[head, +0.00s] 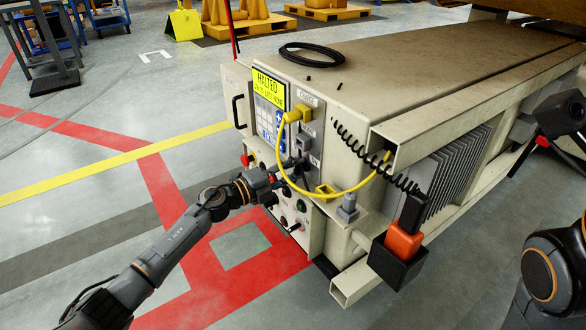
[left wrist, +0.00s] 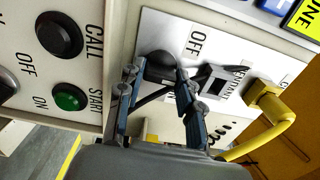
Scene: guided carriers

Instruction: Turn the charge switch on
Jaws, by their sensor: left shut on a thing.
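The charge switch is a dark knob (left wrist: 160,66) on the light panel of the carrier (head: 400,75), with an OFF label beside it in the left wrist view. My left gripper (left wrist: 157,88) has its two fingers closed around the knob; in the head view it reaches the panel's lower part (head: 290,172). The fingers hide part of the knob, so I cannot tell which way it points. A yellow plug (head: 297,114) sits in the socket under the CHARGE label; it also shows in the left wrist view (left wrist: 265,98). My right gripper's fingers do not show.
A yellow display (head: 268,86) reads HALTED. A yellow cable (head: 350,190) loops from the plug across the carrier's front. A green START button (left wrist: 69,97) and black CALL button (left wrist: 59,36) are near the knob. An orange-and-black handle (head: 403,244) sits in a holder at right.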

